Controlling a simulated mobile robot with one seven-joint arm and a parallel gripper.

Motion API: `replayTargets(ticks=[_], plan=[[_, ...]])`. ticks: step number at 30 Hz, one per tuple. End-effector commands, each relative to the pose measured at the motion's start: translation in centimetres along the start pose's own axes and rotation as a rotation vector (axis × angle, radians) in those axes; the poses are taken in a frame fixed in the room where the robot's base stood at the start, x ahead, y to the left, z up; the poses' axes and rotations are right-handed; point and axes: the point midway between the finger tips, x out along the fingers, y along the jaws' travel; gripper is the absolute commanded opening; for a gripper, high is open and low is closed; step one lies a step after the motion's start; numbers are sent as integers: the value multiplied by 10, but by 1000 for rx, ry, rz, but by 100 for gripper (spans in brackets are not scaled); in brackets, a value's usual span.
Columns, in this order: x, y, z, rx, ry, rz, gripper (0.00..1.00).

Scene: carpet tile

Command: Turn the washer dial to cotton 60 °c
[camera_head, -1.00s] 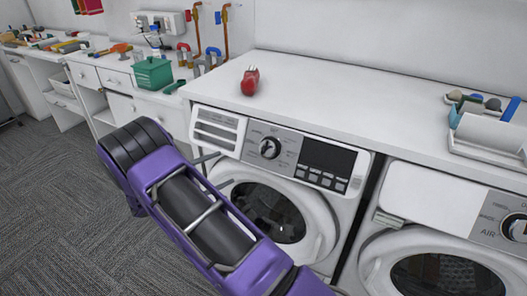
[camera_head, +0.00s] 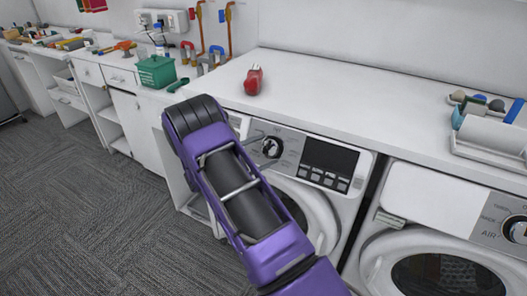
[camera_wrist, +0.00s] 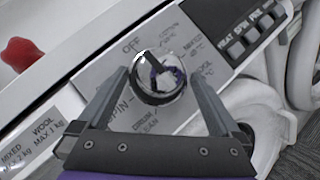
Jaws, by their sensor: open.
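The washer (camera_head: 346,208) stands under the white counter, with its round dial (camera_head: 272,147) on the grey control panel. In the wrist view the dial (camera_wrist: 159,78) is silver with a dark and reflective face. Labels around it include OFF at upper left, what looks like COTTON at upper right, WOOL at right, and SPIN and DRUM at lower left and below. I cannot tell surely which label the dial points to. My gripper (camera_wrist: 158,75) is open, with one finger on each side of the dial; whether they touch it is unclear. My purple arm hides part of the washer's left side and door.
A second machine (camera_head: 440,205) stands at right. On the counter (camera_head: 340,95) lie a red object (camera_head: 253,80) and, at far right, a white tray (camera_head: 488,150). A green basket (camera_head: 156,72) stands at left. The carpet (camera_head: 70,200) at left is clear.

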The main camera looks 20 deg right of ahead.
Motion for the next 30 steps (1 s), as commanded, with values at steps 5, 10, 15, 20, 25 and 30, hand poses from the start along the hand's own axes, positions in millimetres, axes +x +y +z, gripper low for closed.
replayTargets(ticks=[5,10,15,20,25,30], plan=[[0,0,0,0,0,0,96],[0,0,0,0,0,0,66],[0,0,0,0,0,0,35],[-1,0,0,1,0,0,21],[-1,0,-1,20,1,-15,21],[-1,1,-2,78,6,-57,21]])
